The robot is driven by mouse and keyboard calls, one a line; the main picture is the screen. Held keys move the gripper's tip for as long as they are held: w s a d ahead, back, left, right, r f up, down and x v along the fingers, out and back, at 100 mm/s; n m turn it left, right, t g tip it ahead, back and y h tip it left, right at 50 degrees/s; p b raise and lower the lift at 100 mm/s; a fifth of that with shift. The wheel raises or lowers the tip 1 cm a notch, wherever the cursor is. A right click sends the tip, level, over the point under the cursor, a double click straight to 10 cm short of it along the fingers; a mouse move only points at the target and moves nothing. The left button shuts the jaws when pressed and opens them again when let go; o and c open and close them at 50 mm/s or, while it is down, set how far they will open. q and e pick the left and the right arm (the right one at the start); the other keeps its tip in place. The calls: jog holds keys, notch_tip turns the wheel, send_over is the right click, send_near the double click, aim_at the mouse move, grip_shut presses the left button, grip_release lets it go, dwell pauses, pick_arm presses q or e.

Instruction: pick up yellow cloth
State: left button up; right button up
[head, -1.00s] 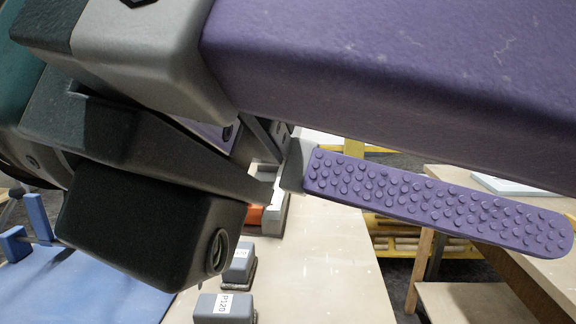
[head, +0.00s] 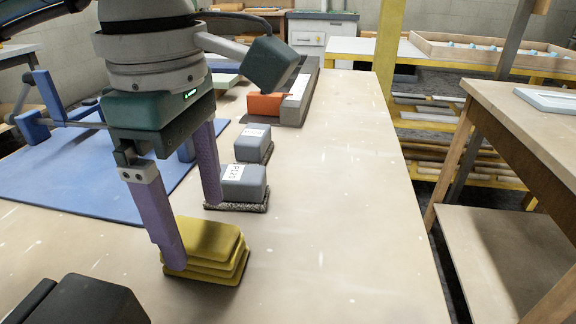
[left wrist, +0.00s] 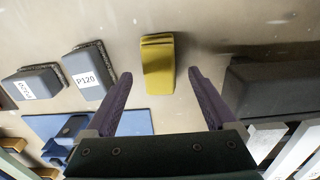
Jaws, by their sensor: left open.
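The yellow cloth (head: 215,248) is a folded, layered stack lying on the pale table top in the head view. It also shows in the left wrist view (left wrist: 158,65), top middle. My left gripper (head: 193,232) points down beside it, with purple fingers spread wide. One finger partly covers the cloth's left side in the head view. In the left wrist view, the cloth lies ahead, between the lines of the open fingers (left wrist: 161,76), and nothing is held. I cannot tell whether a finger touches it. My right gripper is out of view.
Grey labelled blocks (head: 243,182) stand just behind the cloth. A blue mat (head: 60,175) with a blue frame lies to the left. A dark block (head: 85,302) stands at the near left. An orange block (head: 265,105) lies farther back. The table's right side is clear.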

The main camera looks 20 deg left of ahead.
aim_at(206, 234)
pick_arm(q)
jog(key=f, duration=0.4)
jog(key=shift+w+d, duration=0.1)
jog(key=shift+d, duration=0.15)
jog(key=shift+r, duration=0.1)
grip_shut()
dwell(0.4)
